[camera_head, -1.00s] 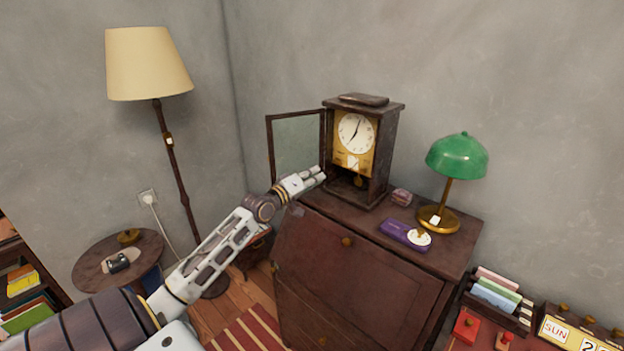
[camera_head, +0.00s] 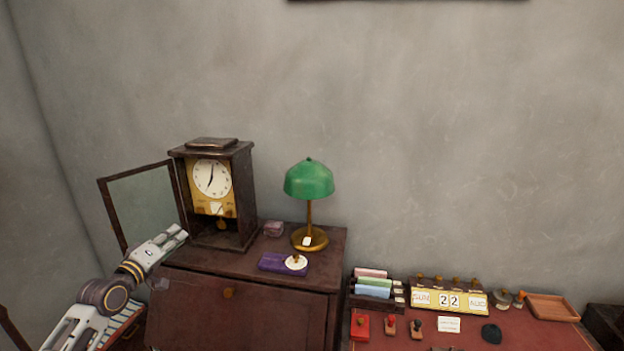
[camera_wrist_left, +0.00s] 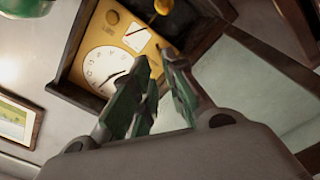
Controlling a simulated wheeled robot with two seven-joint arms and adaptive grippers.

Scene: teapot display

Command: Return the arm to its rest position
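My left arm comes in from the lower left in the head view. Its gripper (camera_head: 179,234) is in front of the lower left of the dark wooden clock (camera_head: 245,190), by the near left corner of the cabinet top. The fingers are slightly parted with nothing visible between them. In the left wrist view, the two green-padded fingers (camera_wrist_left: 158,75) have a narrow gap, and the clock's white dial (camera_wrist_left: 105,70) and yellow plate show beyond them. The clock's glass door (camera_head: 142,205) stands open to the left. My right gripper is not in view.
A green lamp (camera_head: 309,181), a purple box (camera_head: 274,262) and a small pinkish box (camera_head: 273,229) stand on the cabinet top (camera_head: 215,262). To the right, a red-topped desk (camera_head: 465,335) holds a card rack (camera_head: 373,285), a calendar (camera_head: 448,301), stamps and a wooden tray (camera_head: 551,307).

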